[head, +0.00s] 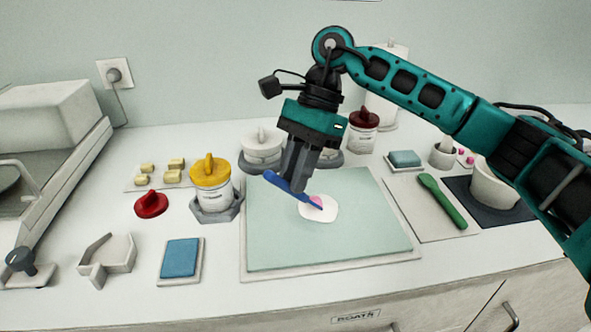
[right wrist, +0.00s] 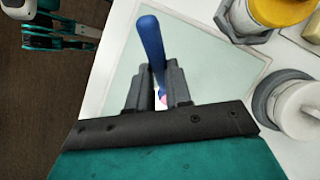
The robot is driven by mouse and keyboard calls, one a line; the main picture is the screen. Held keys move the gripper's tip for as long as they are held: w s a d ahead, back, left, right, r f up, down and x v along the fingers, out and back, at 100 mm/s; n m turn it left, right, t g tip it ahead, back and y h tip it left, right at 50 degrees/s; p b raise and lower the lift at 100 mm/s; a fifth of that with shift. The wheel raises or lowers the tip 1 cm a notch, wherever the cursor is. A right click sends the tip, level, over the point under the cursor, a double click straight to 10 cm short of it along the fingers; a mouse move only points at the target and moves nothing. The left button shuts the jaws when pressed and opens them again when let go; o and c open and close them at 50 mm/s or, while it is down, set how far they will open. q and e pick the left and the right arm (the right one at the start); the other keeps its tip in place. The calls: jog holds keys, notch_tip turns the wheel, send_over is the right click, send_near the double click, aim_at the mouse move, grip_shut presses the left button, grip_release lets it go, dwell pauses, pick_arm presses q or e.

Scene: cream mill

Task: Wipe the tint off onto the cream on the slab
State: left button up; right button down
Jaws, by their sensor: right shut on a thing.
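The glass slab (head: 265,245) lies in the middle of the counter, pale green with a white rim. A round white patch of cream (head: 325,214) is on it, with a pink spot of tint (head: 316,201) at its upper middle. My right gripper (head: 293,188) is shut on a blue spatula (head: 280,183), its tip reaching down over the cream. Whether the tip touches the cream cannot be told. In the right wrist view the blue handle (right wrist: 150,42) sticks out beyond the fingers, and a little pink shows between them.
A yellow-lidded jar (head: 211,173) stands left of the slab, near a blue pad (head: 181,258) and a red lid (head: 151,204). A green spatula (head: 442,201) lies on a white tray to the right. A red-lidded jar (head: 362,133) and white pots stand behind.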

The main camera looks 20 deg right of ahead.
jog(key=shift+f, duration=0.1)
dwell(1.1)
jog(key=shift+s+a, duration=0.1)
jog(key=shift+a, duration=0.1)
jog(key=shift+s+a+b, duration=0.2)
jog(key=shift+a+b, duration=0.1)
jog(key=shift+a, duration=0.45)
jog(key=shift+a, duration=0.15)
dwell(0.5)
jog(key=shift+r+p, duration=0.35)
jog(key=shift+r, duration=0.2)
jog(key=shift+r+p, duration=1.35)
jog(key=shift+r, duration=1.15)
